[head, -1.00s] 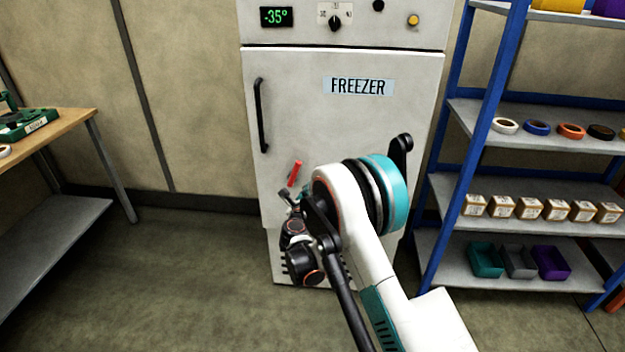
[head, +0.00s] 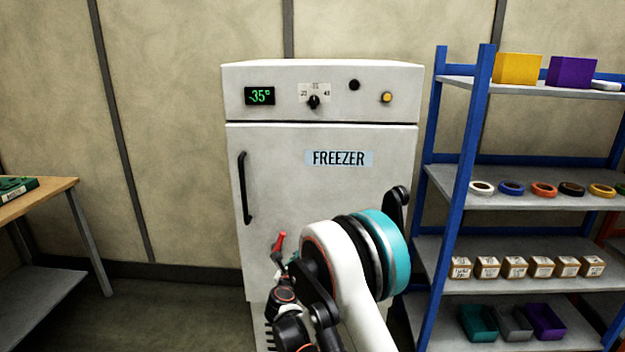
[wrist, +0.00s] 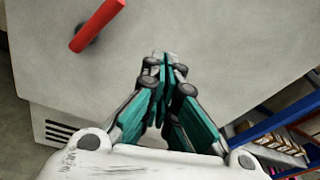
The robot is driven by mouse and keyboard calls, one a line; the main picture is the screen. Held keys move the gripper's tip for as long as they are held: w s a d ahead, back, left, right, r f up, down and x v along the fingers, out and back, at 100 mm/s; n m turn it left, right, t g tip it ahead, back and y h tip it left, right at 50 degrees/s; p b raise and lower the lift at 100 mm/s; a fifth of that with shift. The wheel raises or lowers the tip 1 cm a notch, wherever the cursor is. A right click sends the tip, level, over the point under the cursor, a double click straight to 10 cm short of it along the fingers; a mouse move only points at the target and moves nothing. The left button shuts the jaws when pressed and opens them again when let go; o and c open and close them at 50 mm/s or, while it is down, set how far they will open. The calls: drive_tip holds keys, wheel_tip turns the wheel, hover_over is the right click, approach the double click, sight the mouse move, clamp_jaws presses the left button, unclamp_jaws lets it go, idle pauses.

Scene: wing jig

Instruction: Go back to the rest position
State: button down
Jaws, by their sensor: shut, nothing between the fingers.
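My gripper (wrist: 164,62) is shut and empty in the wrist view, its teal fingers together in front of the pale freezer front. A red lever (wrist: 98,25) on the freezer lies up and left of the fingertips, apart from them. In the head view the same red lever (head: 279,243) shows just above my wrist. My arm is folded in front of the lower part of the freezer (head: 270,150). My gripper's fingers are hard to make out in the head view, behind or among my wrist links.
A blue-framed shelf (head: 478,120) with tape rolls, small boxes and bins stands close on the right. A wooden-topped workbench (head: 62,188) is at the left. The freezer door is closed, with a black handle (head: 245,188). Floor (head: 165,315) is clear between bench and freezer.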

drive_tip(key=s+d+r+m+g+h, duration=0.2)
drive_tip(key=s+d+r+m+g, duration=0.15)
drive_tip(key=d+r+m, duration=0.75)
drive_tip(key=s+d+r+m+g, duration=0.2)
drive_tip(key=s+d+r+m, duration=0.8)
drive_tip(key=s, duration=0.3)
drive_tip(key=s+d+f+m+g+y, duration=0.1)
drive_tip(key=s+d+m+y, duration=0.1)
drive_tip(key=s+m, duration=0.6)
drive_tip(key=s+d+f+m+g+y, duration=0.2)
drive_tip(key=s+m, duration=0.7)
drive_tip(key=s, duration=1.3)
drive_tip(key=shift+s, duration=0.2)
drive_tip(key=c, duration=2.3)
unclamp_jaws()
drive_tip(key=shift+d, duration=0.1)
